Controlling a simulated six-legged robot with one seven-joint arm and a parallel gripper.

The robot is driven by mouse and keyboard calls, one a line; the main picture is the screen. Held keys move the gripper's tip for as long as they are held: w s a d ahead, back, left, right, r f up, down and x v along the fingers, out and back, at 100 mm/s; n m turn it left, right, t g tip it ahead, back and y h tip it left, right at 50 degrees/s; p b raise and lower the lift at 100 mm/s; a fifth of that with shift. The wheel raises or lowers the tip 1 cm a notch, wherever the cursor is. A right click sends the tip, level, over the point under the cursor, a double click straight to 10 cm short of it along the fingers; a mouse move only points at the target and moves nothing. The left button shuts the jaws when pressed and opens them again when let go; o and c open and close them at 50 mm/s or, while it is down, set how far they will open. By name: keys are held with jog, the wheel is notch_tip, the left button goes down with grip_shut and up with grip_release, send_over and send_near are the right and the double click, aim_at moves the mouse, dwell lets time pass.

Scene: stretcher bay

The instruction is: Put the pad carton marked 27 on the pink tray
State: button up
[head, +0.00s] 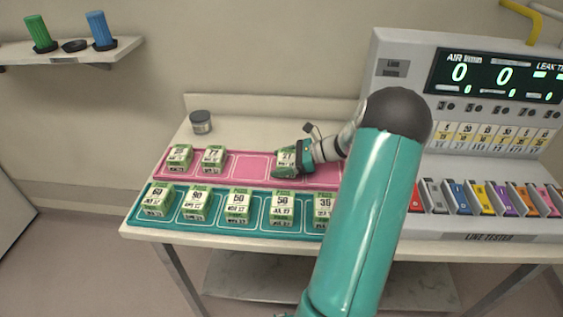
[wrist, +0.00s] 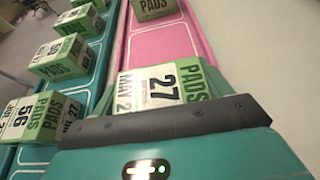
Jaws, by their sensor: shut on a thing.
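The pad carton marked 27 (wrist: 162,86) is white and green, with its label facing up in the wrist view. My gripper (wrist: 170,118) is shut on it. In the head view the carton (head: 285,159) is mostly hidden behind my gripper (head: 297,160), over the right part of the pink tray (head: 254,169). The wrist view shows pink tray surface (wrist: 163,42) just beyond the carton. I cannot tell whether the carton touches the tray. Two other cartons stand at the tray's left end, one (head: 180,157) beside another (head: 213,158).
A teal tray (head: 219,227) with several pad cartons lies along the front of the table. A round tin (head: 201,122) stands at the back left. The line tester (head: 402,105) stands on the right. An empty pink slot lies left of my gripper.

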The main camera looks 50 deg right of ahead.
jog(key=shift+f, duration=0.15)
jog(key=o, duration=1.1)
jog(key=shift+d+r, duration=0.1)
jog(key=shift+r, duration=0.1)
jog(key=v, duration=1.2)
jog(key=shift+f, duration=0.1)
